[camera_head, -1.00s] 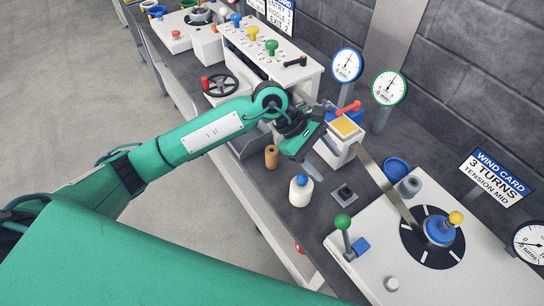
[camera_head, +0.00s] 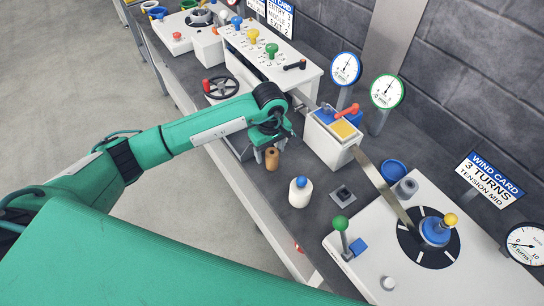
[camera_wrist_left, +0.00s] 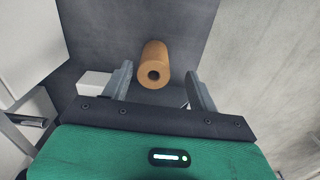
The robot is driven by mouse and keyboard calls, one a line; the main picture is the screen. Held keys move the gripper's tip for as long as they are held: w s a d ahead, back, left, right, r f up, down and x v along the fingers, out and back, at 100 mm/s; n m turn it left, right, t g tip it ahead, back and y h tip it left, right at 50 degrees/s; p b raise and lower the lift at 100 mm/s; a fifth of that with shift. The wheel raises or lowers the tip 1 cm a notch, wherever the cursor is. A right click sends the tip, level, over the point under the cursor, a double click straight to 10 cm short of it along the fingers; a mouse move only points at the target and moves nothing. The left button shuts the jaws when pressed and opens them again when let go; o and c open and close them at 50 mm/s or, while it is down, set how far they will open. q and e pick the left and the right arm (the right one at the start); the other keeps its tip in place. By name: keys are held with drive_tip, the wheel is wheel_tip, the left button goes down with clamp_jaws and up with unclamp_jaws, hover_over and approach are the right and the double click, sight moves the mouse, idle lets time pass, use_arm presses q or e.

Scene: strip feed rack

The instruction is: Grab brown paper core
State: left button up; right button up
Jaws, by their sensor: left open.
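The brown paper core (camera_head: 272,160) is a small upright cylinder on the dark bench top, left of a white bottle with a blue cap. My left gripper (camera_head: 264,157) is beside and above it, pointing down. In the left wrist view the core (camera_wrist_left: 155,66) shows its round end with a dark hole, and it lies between and beyond the fingers of my open left gripper (camera_wrist_left: 159,82). The fingers look apart from the core. My right gripper is not in view.
The white bottle (camera_head: 300,191) stands close to the right of the core. A white box with blue and yellow top (camera_head: 333,138) stands behind. A black handwheel (camera_head: 221,89) is to the left. A green-knobbed lever (camera_head: 341,224) stands at the front right.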

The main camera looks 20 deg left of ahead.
sight(272, 159)
use_arm(q)
drive_tip(key=shift+w+f+p, duration=0.1)
drive_tip(key=shift+f+p, duration=0.35)
drive_tip(key=shift+f, duration=0.1)
drive_tip(key=f, duration=0.1)
drive_tip(key=f+p, duration=0.1)
drive_tip(key=f, duration=0.1)
drive_tip(key=shift+w+d+f+p, duration=0.15)
drive_tip(key=shift+w+f+p, duration=0.05)
drive_tip(key=shift+w+p, duration=0.1)
drive_tip(key=shift+f, duration=0.55)
drive_tip(key=c, duration=1.1)
drive_tip(key=shift+o, duration=0.2)
